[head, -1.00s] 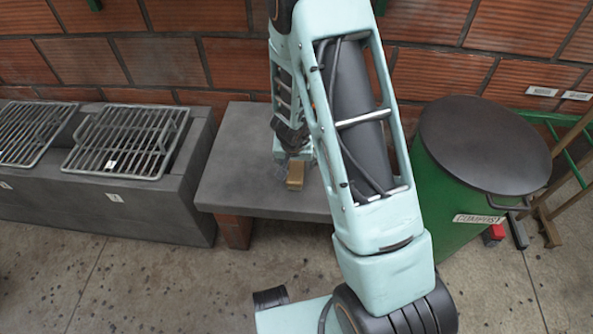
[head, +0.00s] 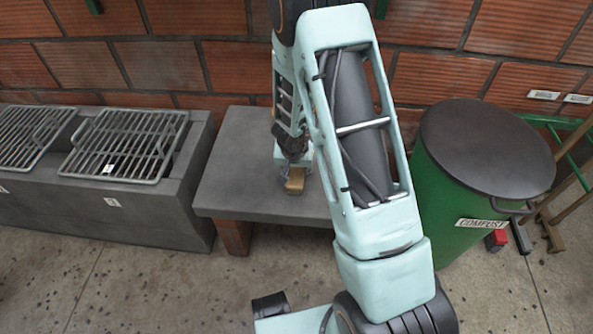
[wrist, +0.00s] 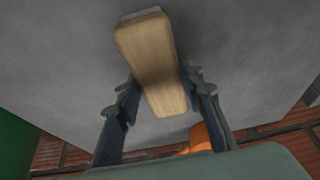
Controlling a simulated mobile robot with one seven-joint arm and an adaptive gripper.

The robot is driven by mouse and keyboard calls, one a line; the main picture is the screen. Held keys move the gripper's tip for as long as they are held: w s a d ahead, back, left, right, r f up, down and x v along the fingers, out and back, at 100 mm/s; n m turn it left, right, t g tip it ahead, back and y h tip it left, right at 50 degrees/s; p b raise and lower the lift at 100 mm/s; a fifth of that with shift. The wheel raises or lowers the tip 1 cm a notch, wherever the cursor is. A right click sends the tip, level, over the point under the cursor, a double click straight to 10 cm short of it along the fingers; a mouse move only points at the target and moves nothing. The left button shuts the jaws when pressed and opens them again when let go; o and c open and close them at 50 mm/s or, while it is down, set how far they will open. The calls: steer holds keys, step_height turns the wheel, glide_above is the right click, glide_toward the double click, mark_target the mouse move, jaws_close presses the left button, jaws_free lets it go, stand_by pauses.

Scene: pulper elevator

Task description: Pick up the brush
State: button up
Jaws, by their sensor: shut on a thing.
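The brush (head: 295,181) is a small wooden block at the front part of the grey bench (head: 232,178) in the head view. In the wrist view the brush (wrist: 150,62) is a long, pale wooden bar with a light strip at its far end. My gripper (wrist: 162,92) has one finger on each side of the brush's near part and is shut on it. In the head view my gripper (head: 294,160) is small and partly hidden by my arm. I cannot tell whether the brush touches the bench or is slightly raised.
Grills with metal grates (head: 125,145) stand left of the bench. A green compost bin (head: 450,200) with a dark lid stands to the right. A brick wall (head: 120,60) runs behind. An orange thing (wrist: 200,138) shows low in the wrist view. The bench's left part is clear.

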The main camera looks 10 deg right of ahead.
mark_target(296, 168)
steer(key=shift+r, duration=0.15)
steer(key=shift+r+p, duration=0.55)
step_height(296, 168, up, 2)
steer(key=shift+r+p, duration=0.1)
steer(key=shift+p, duration=0.7)
steer(key=s+r+p, duration=0.1)
steer(key=r, duration=0.1)
steer(key=s+a+r+p, duration=0.1)
steer(key=s+r, duration=0.1)
steer(key=s+a+r+p, duration=0.1)
steer(key=r, duration=0.1)
steer(key=shift+s, duration=0.2)
steer(key=s+a+r+p, duration=0.2)
steer(key=s+a+r, duration=0.1)
steer(key=s, duration=0.5)
steer(key=shift+s+a+r, duration=0.15)
steer(key=shift+s+r, duration=0.1)
steer(key=shift+s, duration=0.05)
steer(key=o, duration=0.7)
steer(key=shift+w, duration=0.1)
steer(key=c, duration=0.4)
